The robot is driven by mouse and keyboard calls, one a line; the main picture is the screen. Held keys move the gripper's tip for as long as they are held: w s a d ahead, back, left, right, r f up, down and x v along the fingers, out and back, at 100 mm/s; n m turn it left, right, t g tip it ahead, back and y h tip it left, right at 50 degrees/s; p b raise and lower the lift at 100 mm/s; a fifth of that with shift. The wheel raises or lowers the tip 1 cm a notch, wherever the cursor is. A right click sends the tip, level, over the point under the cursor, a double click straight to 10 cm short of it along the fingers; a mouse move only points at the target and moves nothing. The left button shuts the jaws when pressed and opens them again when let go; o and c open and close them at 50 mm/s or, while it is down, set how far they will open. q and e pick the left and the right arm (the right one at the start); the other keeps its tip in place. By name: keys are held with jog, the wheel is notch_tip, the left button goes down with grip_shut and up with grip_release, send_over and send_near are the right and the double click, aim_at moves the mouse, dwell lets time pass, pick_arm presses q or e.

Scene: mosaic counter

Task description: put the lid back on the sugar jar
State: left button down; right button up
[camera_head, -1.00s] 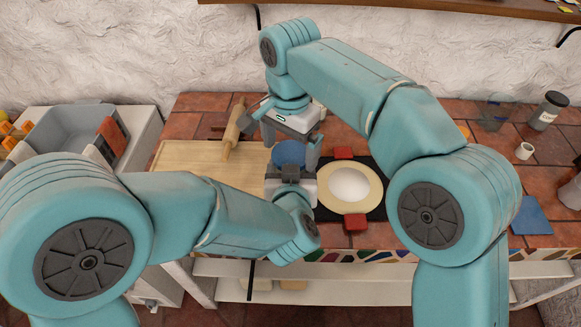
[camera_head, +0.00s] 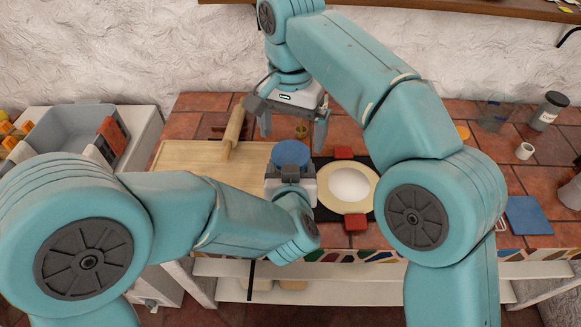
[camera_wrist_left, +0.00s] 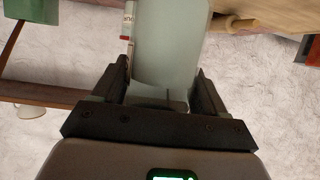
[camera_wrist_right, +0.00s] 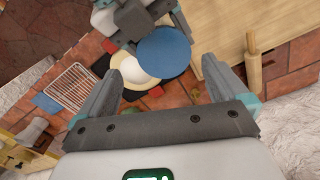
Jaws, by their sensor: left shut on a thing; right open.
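The blue lid (camera_head: 291,153) lies flat, seen from above, over the sugar jar in my left gripper. It also shows in the right wrist view (camera_wrist_right: 164,52). The pale, translucent jar (camera_wrist_left: 168,45) stands between the left fingers in the left wrist view; in the head view the lid and gripper hide its body. The lid looks centred on the jar, but the seam is not visible. My left gripper (camera_head: 290,174) is shut on the jar. My right gripper (camera_head: 293,128) is open and empty, above and behind the lid, its fingers apart from it.
A wooden board (camera_head: 195,162) with a rolling pin (camera_head: 234,130) lies left of the jar. A cream round dish (camera_head: 364,202) with a white middle sits close on the right, between red blocks on a black mat. A grey bin (camera_head: 75,130) stands at the left.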

aim_at(291, 153)
jog(key=n, duration=0.2)
jog(key=r+n, duration=0.1)
jog(key=n, duration=0.1)
jog(key=r+n, duration=0.1)
jog(key=n, duration=0.1)
jog(key=shift+d+r, duration=0.1)
jog(key=shift+d, duration=0.2)
jog(key=n, duration=0.1)
jog(key=r+n, duration=0.1)
jog(key=shift+w+a+n, duration=0.1)
jog(key=shift+n, duration=0.2)
jog(key=shift+w+a+r, duration=0.1)
jog(key=shift+a+r, duration=0.05)
jog(key=shift+a, duration=0.15)
jog(key=shift+f, duration=0.2)
jog(key=shift+f, duration=3.95)
